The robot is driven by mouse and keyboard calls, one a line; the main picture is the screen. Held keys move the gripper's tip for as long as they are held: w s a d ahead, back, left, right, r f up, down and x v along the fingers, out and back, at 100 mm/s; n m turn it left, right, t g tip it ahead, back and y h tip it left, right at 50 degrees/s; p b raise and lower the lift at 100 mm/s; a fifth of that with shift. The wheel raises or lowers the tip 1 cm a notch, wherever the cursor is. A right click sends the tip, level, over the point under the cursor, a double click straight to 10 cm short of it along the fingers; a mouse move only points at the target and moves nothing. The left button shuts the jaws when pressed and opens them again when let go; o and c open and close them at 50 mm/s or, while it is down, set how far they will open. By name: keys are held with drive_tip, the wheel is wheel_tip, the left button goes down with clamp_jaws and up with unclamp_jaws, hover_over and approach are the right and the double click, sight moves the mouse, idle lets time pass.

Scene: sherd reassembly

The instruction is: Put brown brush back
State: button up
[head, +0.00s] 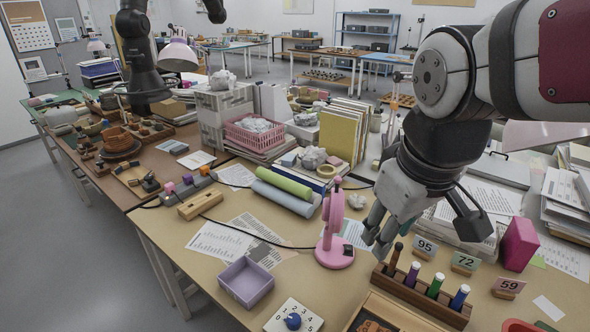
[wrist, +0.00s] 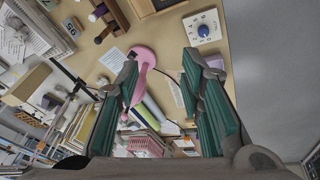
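A brown brush (head: 395,257) stands upright, leaning slightly, at the left end of a dark wooden holder (head: 424,297). Purple, green and blue-capped sticks stand beside it in the same holder. In the wrist view the brown brush (wrist: 104,35) and the holder's end (wrist: 117,13) show at the upper left. My gripper (head: 375,243) is above and just behind the brush, apart from it as far as I can see. In the wrist view my gripper (wrist: 160,62) has its teal-padded fingers spread, with nothing held between them. The brush's lower end is hidden in the holder.
A pink magnifier-like stand (head: 335,235) is left of my gripper. A purple tray (head: 246,281) and white dial box (head: 293,318) lie at front left. A magenta block (head: 519,243) stands at right.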

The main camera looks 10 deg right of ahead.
drive_tip(key=s+a+m+t, duration=0.1)
drive_tip(key=s+a+m, duration=0.1)
drive_tip(key=s, duration=0.3)
drive_tip(key=shift+s+a+r+m+y, duration=0.15)
drive_tip(key=shift+s+a+m+y, duration=0.15)
drive_tip(key=shift+m+y, duration=0.1)
drive_tip(key=shift+d, duration=0.1)
idle(0.6)
